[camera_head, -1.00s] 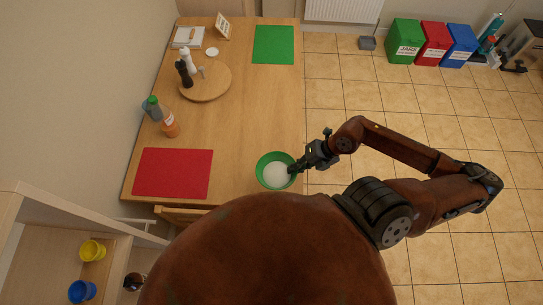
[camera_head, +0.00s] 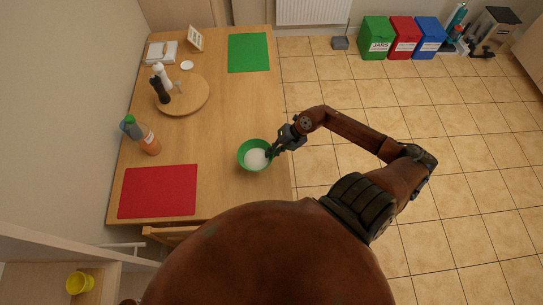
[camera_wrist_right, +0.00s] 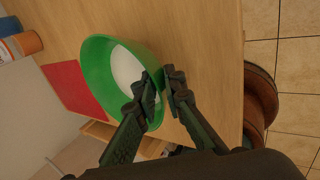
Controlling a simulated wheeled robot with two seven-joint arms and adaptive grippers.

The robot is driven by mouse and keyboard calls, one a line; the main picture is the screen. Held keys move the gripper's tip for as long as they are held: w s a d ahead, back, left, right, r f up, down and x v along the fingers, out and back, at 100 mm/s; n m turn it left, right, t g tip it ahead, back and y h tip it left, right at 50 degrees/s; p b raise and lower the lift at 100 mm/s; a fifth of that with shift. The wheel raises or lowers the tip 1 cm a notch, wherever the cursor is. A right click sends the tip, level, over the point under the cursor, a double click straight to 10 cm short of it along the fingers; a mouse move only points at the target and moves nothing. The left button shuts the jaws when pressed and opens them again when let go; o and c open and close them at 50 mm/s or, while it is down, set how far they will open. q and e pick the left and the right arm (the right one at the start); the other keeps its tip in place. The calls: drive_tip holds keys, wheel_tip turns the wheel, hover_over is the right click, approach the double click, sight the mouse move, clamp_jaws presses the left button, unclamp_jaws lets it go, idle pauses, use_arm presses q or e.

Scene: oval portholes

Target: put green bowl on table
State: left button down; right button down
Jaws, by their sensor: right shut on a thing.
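The green bowl (camera_head: 244,150) with a white inside is over the right part of the wooden table (camera_head: 215,130) in the head view. My right gripper (camera_head: 273,152) is shut on the bowl's right rim. In the right wrist view the green bowl (camera_wrist_right: 98,66) is tilted in the picture, and the right gripper's fingers (camera_wrist_right: 160,92) pinch its rim. The bowl is above the tabletop; I cannot tell whether it touches it. My left gripper is not in view.
A red mat (camera_head: 158,190), a green mat (camera_head: 248,52), a round wooden board (camera_head: 190,97) with shakers, and bottles (camera_head: 149,142) are on the table. The table's middle is clear. Coloured bins (camera_head: 375,38) stand on the floor.

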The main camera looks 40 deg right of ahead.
drive_tip(key=shift+w+d+f, duration=0.1)
drive_tip(key=shift+w+f, duration=0.25)
drive_tip(key=shift+f, duration=0.15)
wheel_tip(320, 180, down, 3)
drive_tip(key=shift+r, duration=0.15)
drive_tip(key=c, duration=2)
unclamp_jaws()
drive_tip(key=shift+s, duration=0.1)
drive_tip(key=v, duration=1.2)
